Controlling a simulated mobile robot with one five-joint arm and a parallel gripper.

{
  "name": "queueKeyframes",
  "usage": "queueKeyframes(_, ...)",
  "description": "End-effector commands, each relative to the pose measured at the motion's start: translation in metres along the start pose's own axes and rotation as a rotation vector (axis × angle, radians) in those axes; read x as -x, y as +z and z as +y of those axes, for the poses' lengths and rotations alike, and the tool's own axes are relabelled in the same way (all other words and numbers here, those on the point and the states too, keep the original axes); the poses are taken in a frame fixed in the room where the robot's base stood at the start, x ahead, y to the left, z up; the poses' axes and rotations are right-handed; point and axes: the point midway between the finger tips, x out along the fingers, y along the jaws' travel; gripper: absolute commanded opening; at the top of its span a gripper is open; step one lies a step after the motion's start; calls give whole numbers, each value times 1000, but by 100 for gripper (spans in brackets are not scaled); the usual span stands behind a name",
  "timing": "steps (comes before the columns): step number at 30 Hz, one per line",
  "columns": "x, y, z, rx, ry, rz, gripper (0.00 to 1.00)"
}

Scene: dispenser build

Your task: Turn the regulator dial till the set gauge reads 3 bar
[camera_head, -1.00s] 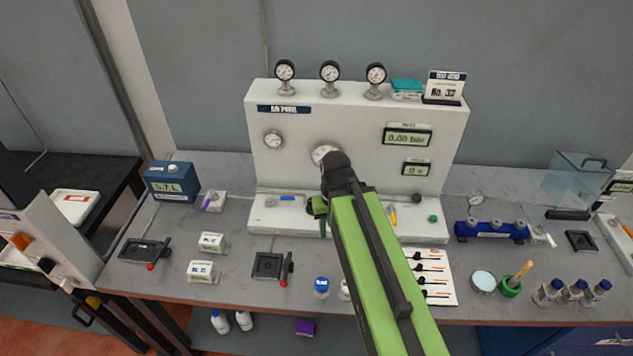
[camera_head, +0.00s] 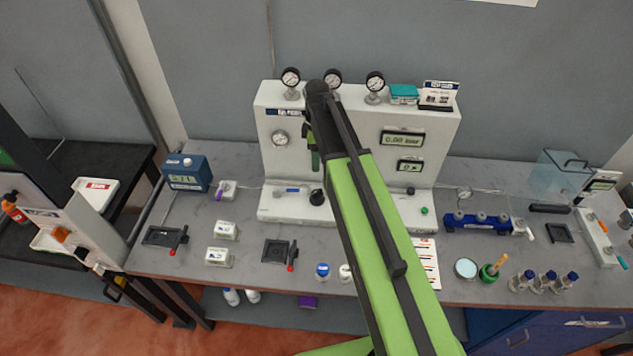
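The white air panel (camera_head: 360,150) stands at the back of the bench. A small round gauge (camera_head: 280,138) is on its face at left; its needle is too small to read. The larger face gauge seen earlier is hidden behind my arm. A black knob (camera_head: 317,197) on the panel's base, perhaps the regulator dial, shows just left of my arm. My gripper (camera_head: 315,160) points down in front of the panel face, above and apart from this knob. Its fingers are too small and dark to tell open from shut. The upper display (camera_head: 402,139) seems to read 0.00 bar.
A blue-handled lever (camera_head: 291,190) lies on the panel base left of the knob. Several gauges, including one at upper left (camera_head: 290,77), top the panel.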

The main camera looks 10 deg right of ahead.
Motion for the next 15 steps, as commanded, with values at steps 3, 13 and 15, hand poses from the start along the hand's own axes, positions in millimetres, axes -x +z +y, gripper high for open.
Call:
queueKeyframes(3, -5, 1, -1, 0, 0, 0, 63)
queueKeyframes(13, -49, 1, -1, -3, 0, 0, 63)
queueKeyframes(15, -64, 1, -1, -4, 0, 0, 63)
